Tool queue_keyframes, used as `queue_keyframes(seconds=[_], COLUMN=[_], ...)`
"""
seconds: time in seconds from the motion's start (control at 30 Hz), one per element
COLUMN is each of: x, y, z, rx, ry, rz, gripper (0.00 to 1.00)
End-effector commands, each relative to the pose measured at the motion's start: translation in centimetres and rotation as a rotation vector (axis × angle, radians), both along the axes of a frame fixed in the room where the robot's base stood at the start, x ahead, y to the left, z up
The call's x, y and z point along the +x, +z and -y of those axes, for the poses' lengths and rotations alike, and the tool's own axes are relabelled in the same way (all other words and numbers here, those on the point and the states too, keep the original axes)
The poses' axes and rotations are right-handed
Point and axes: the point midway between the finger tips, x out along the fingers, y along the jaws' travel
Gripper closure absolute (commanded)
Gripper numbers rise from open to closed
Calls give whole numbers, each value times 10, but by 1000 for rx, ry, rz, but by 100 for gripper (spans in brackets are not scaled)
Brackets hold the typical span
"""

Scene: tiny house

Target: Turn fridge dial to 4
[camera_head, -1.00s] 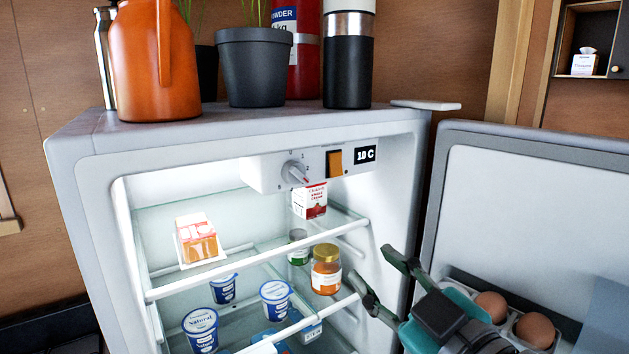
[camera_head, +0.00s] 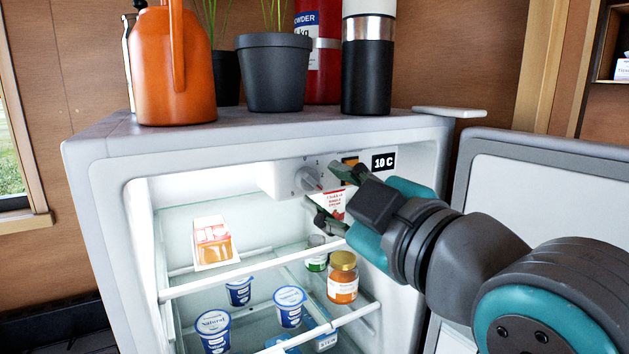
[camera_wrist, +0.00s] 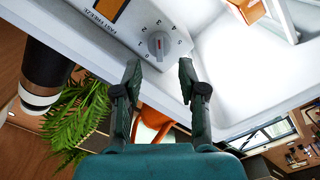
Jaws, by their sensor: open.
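The fridge dial (camera_head: 308,179) is a round grey knob on the white control housing under the fridge's top edge. In the wrist view the dial (camera_wrist: 160,45) has a short red mark and printed numbers around it. I cannot tell surely which number it points to. My gripper (camera_head: 325,187) is open and empty, just right of the dial in the head view. In the wrist view my gripper's fingertips (camera_wrist: 160,76) straddle the line to the dial, which lies ahead between them. They appear apart from it.
The fridge door (camera_head: 540,190) stands open on the right. A "10 C" display (camera_head: 384,162) is right of the dial. A red-and-white carton (camera_head: 333,204), a jar (camera_head: 342,278) and several tubs are on the shelves below. An orange jug (camera_head: 172,75) and pots stand on top.

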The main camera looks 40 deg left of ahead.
Motion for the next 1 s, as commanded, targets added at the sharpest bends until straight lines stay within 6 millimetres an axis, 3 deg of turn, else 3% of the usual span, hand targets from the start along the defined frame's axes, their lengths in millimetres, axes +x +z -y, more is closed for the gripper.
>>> queue_keyframes(seconds=[0.1,0.3,0.67,0.7,0.87,1.0], x=[7,15,18,18,18,17], y=[-1,0,0,0,0,0], z=[-19,-37,-42,-42,-42,-42], rx=[-1,0,1,1,1,1], ry=[1,0,-1,-1,-1,-1], rz=[-1,0,0,0,0,-2], gripper=[59,59,59,61,100,100])
